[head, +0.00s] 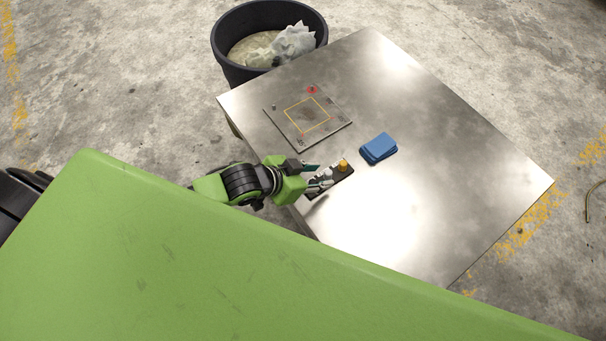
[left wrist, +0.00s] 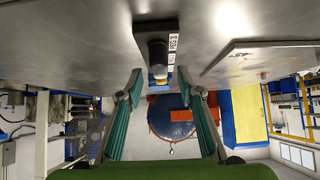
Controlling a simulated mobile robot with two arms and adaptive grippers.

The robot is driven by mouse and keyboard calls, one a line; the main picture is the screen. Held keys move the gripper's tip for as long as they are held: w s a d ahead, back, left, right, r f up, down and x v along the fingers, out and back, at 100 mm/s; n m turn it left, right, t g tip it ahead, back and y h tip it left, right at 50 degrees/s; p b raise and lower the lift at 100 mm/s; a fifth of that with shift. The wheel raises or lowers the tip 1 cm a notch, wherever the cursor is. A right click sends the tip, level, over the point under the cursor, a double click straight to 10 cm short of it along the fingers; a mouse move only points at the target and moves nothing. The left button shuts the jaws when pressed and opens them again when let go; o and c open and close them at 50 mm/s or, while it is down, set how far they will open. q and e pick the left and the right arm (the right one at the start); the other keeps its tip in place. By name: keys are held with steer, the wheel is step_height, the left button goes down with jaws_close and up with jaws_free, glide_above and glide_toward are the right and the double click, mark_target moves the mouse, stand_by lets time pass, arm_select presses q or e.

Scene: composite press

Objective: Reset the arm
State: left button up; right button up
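My left gripper (head: 317,176) is at the near left edge of the metal table, beside a small black box with an orange-yellow knob (head: 344,165). In the left wrist view the teal-padded fingers of my left gripper (left wrist: 166,90) are spread apart, with nothing held between them. The black box (left wrist: 154,24) shows there just beyond the fingertips, with a dark round knob and white labels. I cannot tell whether a finger touches the box. My right gripper is in neither view.
The metal table (head: 440,190) carries a flat square plate with a yellow outline (head: 325,130) and a blue block (head: 378,148). A black bin (head: 243,73) with crumpled plastic stands behind its far left corner. The table's right part is clear.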

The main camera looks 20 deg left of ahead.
arm_select(q)
steer(key=v, duration=0.9)
steer(key=shift+s, duration=0.15)
steer(key=s+a+f+n+g+y, duration=0.1)
steer(key=s+a+n+g+y, duration=0.15)
steer(key=s, duration=0.35)
steer(key=s+a+f+n+g+y, duration=0.2)
steer(key=s+y, duration=0.1)
steer(key=s, duration=0.2)
step_height(320, 180, down, 26)
steer(key=s+g, duration=0.1)
steer(key=s, duration=0.1)
steer(key=s+a+f+g, duration=0.1)
steer(key=s+a+f, duration=0.2)
steer(key=s+f, duration=1.3)
steer(key=shift+s+f, duration=0.3)
steer(key=shift+s, duration=0.35)
